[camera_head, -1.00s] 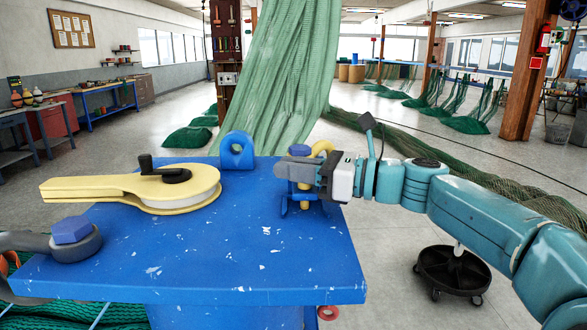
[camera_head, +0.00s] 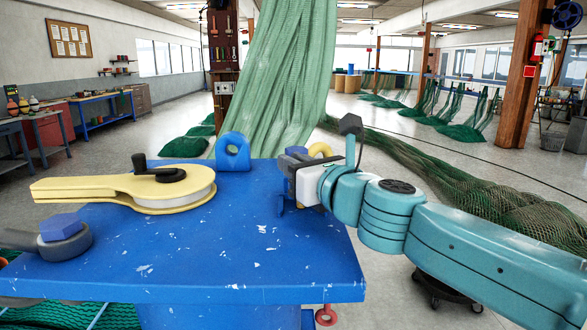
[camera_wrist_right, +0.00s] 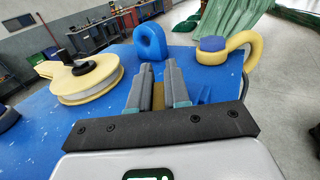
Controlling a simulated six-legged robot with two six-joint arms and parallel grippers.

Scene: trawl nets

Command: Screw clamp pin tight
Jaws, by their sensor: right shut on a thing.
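My right gripper (camera_head: 292,168) reaches in from the right over the right part of the blue bench top. In the right wrist view its two grey fingers (camera_wrist_right: 159,85) are close together, with a yellowish piece (camera_wrist_right: 158,97) between them, probably the clamp pin. Its ends are hidden. A blue clamp bracket (camera_head: 283,205) stands under the gripper, mostly hidden by it. Just beyond is a yellow hooked piece (camera_head: 320,149) with a blue head; in the right wrist view the hook (camera_wrist_right: 243,38) and blue head (camera_wrist_right: 212,43) show clearly. My left gripper is not in view.
On the blue bench (camera_head: 200,250) lie a yellow block with a black crank (camera_head: 120,190) and a grey ring with a blue hex head (camera_head: 66,238). A blue upright eye (camera_head: 233,150) stands at the back edge. The bench's middle front is clear. Green nets (camera_head: 280,80) hang behind.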

